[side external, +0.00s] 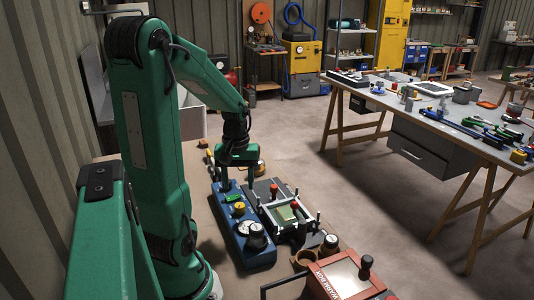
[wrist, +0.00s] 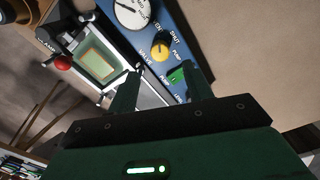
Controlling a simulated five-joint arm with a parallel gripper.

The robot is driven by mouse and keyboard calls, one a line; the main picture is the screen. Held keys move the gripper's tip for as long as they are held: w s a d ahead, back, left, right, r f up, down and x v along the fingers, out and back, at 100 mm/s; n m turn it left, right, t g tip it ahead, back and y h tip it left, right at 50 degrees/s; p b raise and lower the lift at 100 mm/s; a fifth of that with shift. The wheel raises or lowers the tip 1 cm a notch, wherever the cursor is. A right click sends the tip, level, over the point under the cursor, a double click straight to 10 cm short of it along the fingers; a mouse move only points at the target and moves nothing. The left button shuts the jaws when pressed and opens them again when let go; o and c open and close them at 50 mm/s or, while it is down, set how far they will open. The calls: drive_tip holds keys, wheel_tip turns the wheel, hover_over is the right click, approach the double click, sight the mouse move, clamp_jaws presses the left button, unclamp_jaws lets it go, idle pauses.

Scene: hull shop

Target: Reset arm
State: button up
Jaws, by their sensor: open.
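My green gripper (side external: 238,176) hangs above the far end of a blue control panel (side external: 257,258). Its two fingers are apart with nothing held between them; they also show in the wrist view (wrist: 162,70). The blue panel, seen in the wrist view (wrist: 176,32), carries a white dial gauge (wrist: 132,12), a yellow knob (wrist: 160,46) and a green switch (wrist: 177,75). The yellow knob (side external: 239,208) and the green switch (side external: 232,198) show in the side view too. The wrist view does not clearly show how high the fingers are.
A metal-framed fixture with a pale green plate (side external: 287,214) and a red-knobbed handle (side external: 273,189) stands right of the panel. A reddish box with a dark knob (side external: 345,278) sits at the near edge. A separate trestle table (side external: 430,125) with many tools stands across the floor.

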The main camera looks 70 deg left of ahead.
drive_tip(key=shift+r, duration=0.1)
drive_tip(key=shift+w+d+r, duration=0.25)
drive_tip(key=shift+d, duration=0.1)
drive_tip(key=d+r+m+t, duration=0.2)
drive_tip(key=d+r+m, duration=0.1)
drive_tip(key=d, duration=0.4)
drive_tip(key=w+d+r+m+t, duration=0.1)
drive_tip(key=d+r+m, duration=0.3)
drive_tip(key=d+m, duration=0.2)
drive_tip(key=d+r+m+t, duration=0.2)
drive_tip(key=d+r+m, duration=0.2)
drive_tip(key=d, duration=0.3)
drive_tip(key=shift+w+d+m+t, duration=0.3)
drive_tip(key=shift+d, duration=0.1)
